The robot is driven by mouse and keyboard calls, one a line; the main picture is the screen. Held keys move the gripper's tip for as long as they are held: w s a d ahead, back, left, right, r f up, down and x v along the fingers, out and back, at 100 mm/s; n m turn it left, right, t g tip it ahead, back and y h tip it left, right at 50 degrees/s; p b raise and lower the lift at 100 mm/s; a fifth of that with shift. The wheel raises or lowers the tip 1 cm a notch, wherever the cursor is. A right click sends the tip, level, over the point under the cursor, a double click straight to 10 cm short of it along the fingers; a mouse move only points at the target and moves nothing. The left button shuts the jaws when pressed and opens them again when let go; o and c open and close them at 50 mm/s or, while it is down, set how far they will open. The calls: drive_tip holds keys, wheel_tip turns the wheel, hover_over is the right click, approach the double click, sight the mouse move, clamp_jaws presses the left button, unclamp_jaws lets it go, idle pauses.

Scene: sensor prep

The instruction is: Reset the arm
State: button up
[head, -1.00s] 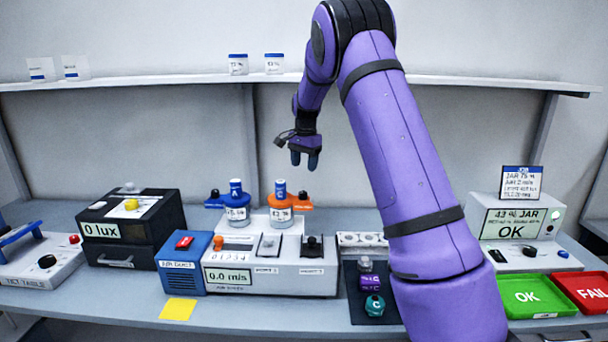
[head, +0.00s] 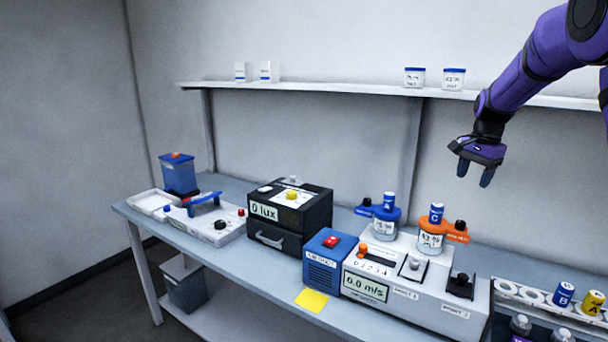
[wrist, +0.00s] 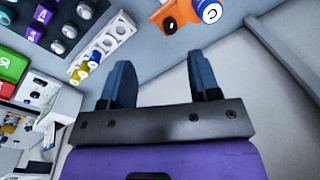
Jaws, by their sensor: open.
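My purple arm reaches in from the upper right of the head view. My gripper (head: 474,172) hangs in the air above the bench and in front of the wall, below the shelf level. Its two dark blue fingers are apart, with nothing between them, and they also show apart in the wrist view (wrist: 165,88). Below it stands the grey 0.0 m/s meter (head: 410,285). On the meter are a jar with a blue clamp (head: 384,226) and a jar with an orange clamp (head: 432,238). The orange clamp also shows in the wrist view (wrist: 175,14), beyond the fingers and apart from them.
A blue air duct box (head: 328,262), a black 0 lux box (head: 290,218) and a white tilt table (head: 205,222) stand along the bench. A rack (head: 535,305) with blue and yellow capped pieces is at right. The wall shelf (head: 330,88) holds small labelled jars.

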drive_tip(key=s+a+r+n+t, duration=0.1)
drive_tip(key=s+a+r+n, duration=0.3)
drive_tip(key=s, duration=0.6)
drive_tip(key=s+a+r+n+t, duration=0.1)
drive_tip(key=s+a+r+n, duration=0.1)
drive_tip(key=s+a+r, duration=0.65)
drive_tip(key=s+a+f+n+t, duration=0.1)
drive_tip(key=s+f+n, duration=0.1)
drive_tip(key=s, duration=0.8)
drive_tip(key=s+a+f+n+t, duration=0.1)
drive_tip(key=s+a+f+n, duration=0.1)
drive_tip(key=s, duration=0.9)
drive_tip(key=shift+s+f+n, duration=0.25)
drive_tip(key=shift+f+n, duration=0.6)
drive_tip(key=shift+n, duration=0.15)
